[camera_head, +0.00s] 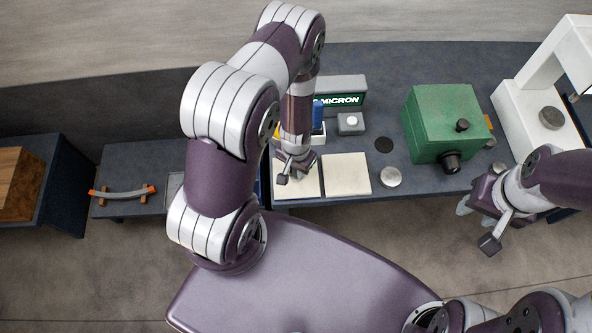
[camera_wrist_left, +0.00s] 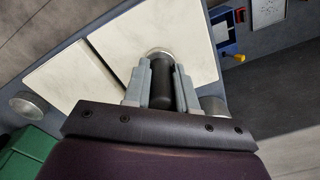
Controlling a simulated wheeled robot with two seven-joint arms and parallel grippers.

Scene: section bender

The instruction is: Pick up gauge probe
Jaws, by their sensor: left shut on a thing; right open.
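My left gripper (camera_head: 293,170) is over the left white plate (camera_head: 305,184) on the bench. In the left wrist view, the gripper's grey fingers (camera_wrist_left: 161,85) are closed on both sides of a dark cylinder, which appears to be the gauge probe (camera_wrist_left: 163,85). A round metal end (camera_wrist_left: 158,53) shows at its far side, against the white plates. In the head view the wrist hides the probe. I cannot tell whether it touches the plate. My right gripper (camera_head: 478,210) is open and empty at the right, in front of the bench edge.
A MICRON readout (camera_head: 340,88) stands behind, with a blue cylinder (camera_head: 318,114) and a small grey button box (camera_head: 351,122) before it. A metal disc (camera_head: 391,177), green box (camera_head: 430,115) and white stand (camera_head: 525,100) are to the right. The right white plate (camera_head: 346,174) is clear.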

